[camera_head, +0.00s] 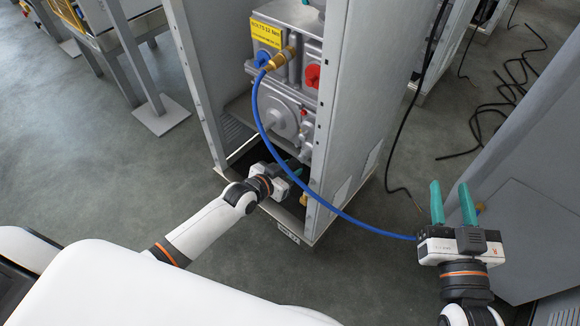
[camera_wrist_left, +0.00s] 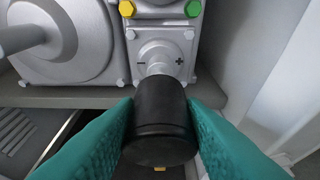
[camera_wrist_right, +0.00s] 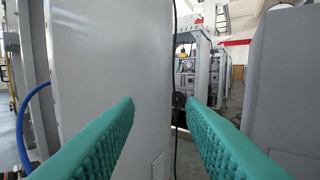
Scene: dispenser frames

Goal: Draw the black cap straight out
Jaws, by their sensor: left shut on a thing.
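The black cap (camera_wrist_left: 160,118) shows in the left wrist view as a short dark cylinder. It sits in front of a grey metal stub (camera_wrist_left: 158,69) on a plate marked minus and plus. The green fingers of my left gripper (camera_wrist_left: 160,108) are shut on the cap, one on each side. In the head view my left gripper (camera_head: 292,176) is low inside the dispenser frame (camera_head: 194,70), below the grey pump unit (camera_head: 283,114); the cap cannot be made out there. My right gripper (camera_head: 452,190) is open and empty, right of the frame.
A blue hose (camera_head: 262,118) runs from a brass fitting on the unit, bows down past the frame's post and reaches near my right gripper. A grey cabinet (camera_head: 530,220) stands at the right. Black cables (camera_head: 505,100) lie on the floor.

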